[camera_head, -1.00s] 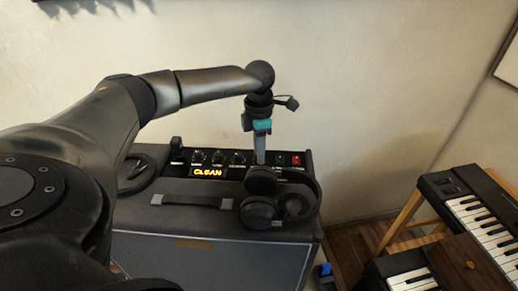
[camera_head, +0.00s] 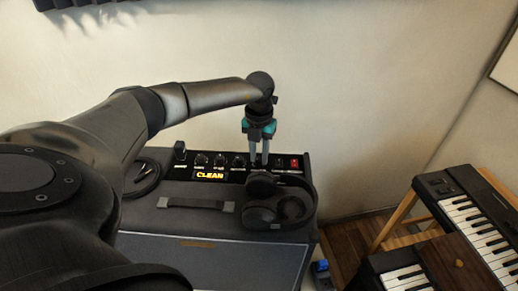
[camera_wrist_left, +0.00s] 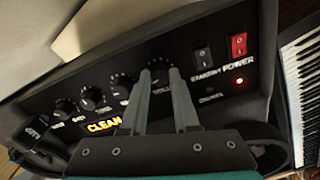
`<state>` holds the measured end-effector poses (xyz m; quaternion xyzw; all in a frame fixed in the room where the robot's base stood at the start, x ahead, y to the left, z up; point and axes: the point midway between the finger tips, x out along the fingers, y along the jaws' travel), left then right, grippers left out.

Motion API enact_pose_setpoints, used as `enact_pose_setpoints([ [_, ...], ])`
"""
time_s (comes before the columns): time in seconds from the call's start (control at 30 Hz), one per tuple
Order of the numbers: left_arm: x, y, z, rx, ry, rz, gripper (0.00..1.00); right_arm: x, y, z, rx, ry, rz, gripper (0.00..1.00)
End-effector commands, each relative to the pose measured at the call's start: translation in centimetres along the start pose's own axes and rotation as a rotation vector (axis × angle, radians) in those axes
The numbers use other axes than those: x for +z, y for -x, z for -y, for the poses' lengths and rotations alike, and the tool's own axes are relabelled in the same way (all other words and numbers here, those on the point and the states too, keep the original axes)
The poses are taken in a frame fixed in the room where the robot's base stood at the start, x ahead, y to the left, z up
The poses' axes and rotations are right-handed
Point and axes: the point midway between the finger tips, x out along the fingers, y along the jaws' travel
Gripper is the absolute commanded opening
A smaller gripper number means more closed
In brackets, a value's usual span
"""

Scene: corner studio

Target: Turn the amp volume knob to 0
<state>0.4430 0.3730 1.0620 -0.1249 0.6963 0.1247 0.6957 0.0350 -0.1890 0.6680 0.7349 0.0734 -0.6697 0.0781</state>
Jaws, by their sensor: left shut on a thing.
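The dark amp (camera_head: 208,222) stands against the wall, with a black control panel and a lit CLEAN display (camera_head: 209,175) on its top. My left gripper (camera_head: 259,163) reaches down to the panel, right of the display. In the left wrist view, its two fingers (camera_wrist_left: 160,72) are shut on the volume knob (camera_wrist_left: 158,65), one on each side. The knob's label, partly hidden by a finger, starts with VOL. The fingers cover much of the knob, so I cannot read its setting. My right gripper is not in view.
Black headphones (camera_head: 263,214) lie on the amp top just in front of the gripper. Several other knobs (camera_wrist_left: 92,97) sit left of the volume knob. A standby switch (camera_wrist_left: 203,55) and a red power switch (camera_wrist_left: 239,45) are to its right. Keyboards (camera_head: 480,215) stand farther right.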

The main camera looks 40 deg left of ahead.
Motion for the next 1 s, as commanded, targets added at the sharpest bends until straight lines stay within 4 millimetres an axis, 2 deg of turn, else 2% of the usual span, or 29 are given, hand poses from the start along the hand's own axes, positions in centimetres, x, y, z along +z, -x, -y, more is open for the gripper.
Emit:
enact_pose_setpoints([
  [0.5,0.1,0.2,0.0,-0.001,0.412,0.003,0.0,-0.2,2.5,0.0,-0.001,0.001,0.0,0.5],
  [1.0,0.1,0.1,0.0,-0.003,0.541,0.004,0.0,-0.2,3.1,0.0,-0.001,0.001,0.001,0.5],
])
